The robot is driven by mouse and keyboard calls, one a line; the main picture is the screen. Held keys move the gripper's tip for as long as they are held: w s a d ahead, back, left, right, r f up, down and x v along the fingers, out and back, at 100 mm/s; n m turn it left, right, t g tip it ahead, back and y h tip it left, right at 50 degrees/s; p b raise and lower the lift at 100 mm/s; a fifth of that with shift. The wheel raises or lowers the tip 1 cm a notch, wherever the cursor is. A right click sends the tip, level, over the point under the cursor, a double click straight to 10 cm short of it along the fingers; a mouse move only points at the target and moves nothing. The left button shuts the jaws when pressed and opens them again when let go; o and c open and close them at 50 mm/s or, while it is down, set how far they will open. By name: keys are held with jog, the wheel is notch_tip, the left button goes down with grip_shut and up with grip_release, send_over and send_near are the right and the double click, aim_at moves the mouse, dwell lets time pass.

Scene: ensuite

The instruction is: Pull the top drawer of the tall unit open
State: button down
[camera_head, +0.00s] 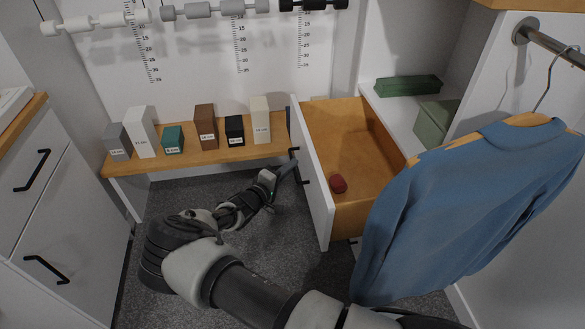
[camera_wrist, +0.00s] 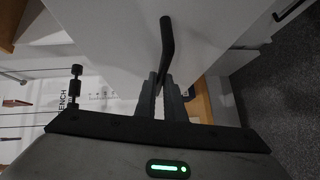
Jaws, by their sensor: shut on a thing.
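The top drawer (camera_head: 313,175) of the tall unit stands pulled out, with its white front facing left and its wooden inside showing. A small red object (camera_head: 338,184) lies on the drawer's floor. My gripper (camera_head: 289,166) is at the drawer front, shut on the black bar handle. In the wrist view the handle (camera_wrist: 167,40) runs down between the two fingers of my gripper (camera_wrist: 161,98), against the white drawer front (camera_wrist: 120,45). The tall unit's body is partly hidden by a hanging blue sweater.
The blue sweater (camera_head: 470,205) hangs on a rail (camera_head: 555,45) close to the drawer's right side. A wooden bench (camera_head: 190,158) with several upright blocks stands behind my gripper. A white cabinet (camera_head: 60,210) with black handles is at the left. Grey floor (camera_head: 175,190) is open between them.

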dwell(0.3)
jog(key=c, duration=1.8)
grip_release()
jog(key=shift+c, duration=0.2)
jog(key=shift+a, duration=0.1)
jog(key=p+v, duration=0.3)
jog(key=v, duration=1.4)
jog(key=shift+s, duration=0.2)
